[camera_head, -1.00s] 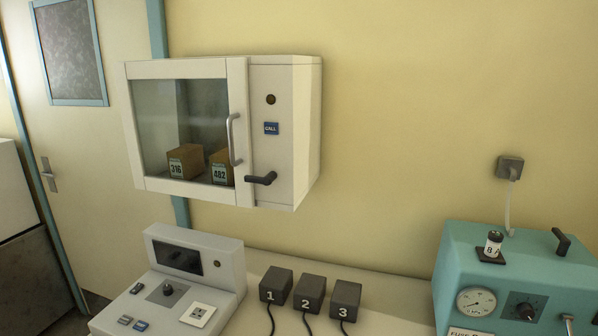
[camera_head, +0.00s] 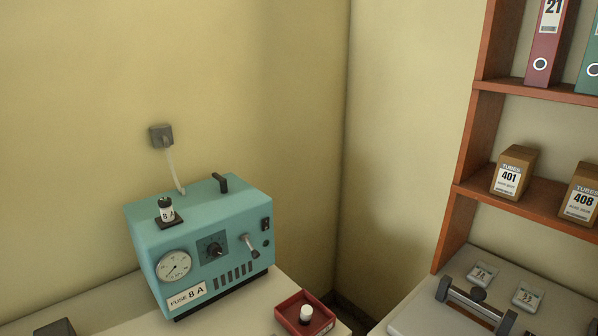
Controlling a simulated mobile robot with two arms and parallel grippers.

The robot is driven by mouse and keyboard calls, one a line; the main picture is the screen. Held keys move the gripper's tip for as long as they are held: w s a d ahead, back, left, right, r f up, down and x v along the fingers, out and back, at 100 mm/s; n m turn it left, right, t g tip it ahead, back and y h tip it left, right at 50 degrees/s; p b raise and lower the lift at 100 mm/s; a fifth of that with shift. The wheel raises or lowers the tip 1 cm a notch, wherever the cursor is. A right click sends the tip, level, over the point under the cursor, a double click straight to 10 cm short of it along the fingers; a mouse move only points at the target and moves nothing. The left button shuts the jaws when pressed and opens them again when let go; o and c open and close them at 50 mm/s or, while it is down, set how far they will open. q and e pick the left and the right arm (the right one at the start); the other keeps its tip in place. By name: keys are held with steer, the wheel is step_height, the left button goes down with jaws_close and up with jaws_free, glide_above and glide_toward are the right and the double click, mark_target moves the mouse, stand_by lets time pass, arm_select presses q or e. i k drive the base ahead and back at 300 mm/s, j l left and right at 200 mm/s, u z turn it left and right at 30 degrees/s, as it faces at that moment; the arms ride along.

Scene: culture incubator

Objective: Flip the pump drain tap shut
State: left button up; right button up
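The pump (camera_head: 200,238) is a teal box on the bench at the left centre, with a "FUSE 8 A" label on its front. A small metal lever tap (camera_head: 250,246) sticks out from the right part of its front face, tilted; I take it for the drain tap. I cannot tell from this angle whether it is open or shut. Neither of my grippers shows in the view.
A fuse holder (camera_head: 167,211) and black handle (camera_head: 220,183) are on top. A red tray (camera_head: 291,317) stands at its right. An orange shelf (camera_head: 462,185) stands further right.

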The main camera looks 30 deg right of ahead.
mark_target(223, 182)
steer(key=z, duration=0.35)
steer(key=i+l, duration=0.1)
steer(key=l, duration=0.85)
steer(key=i+l+u, duration=0.1)
steer(key=u, duration=0.15)
steer(key=l+u, duration=0.1)
steer(key=u, duration=1.45)
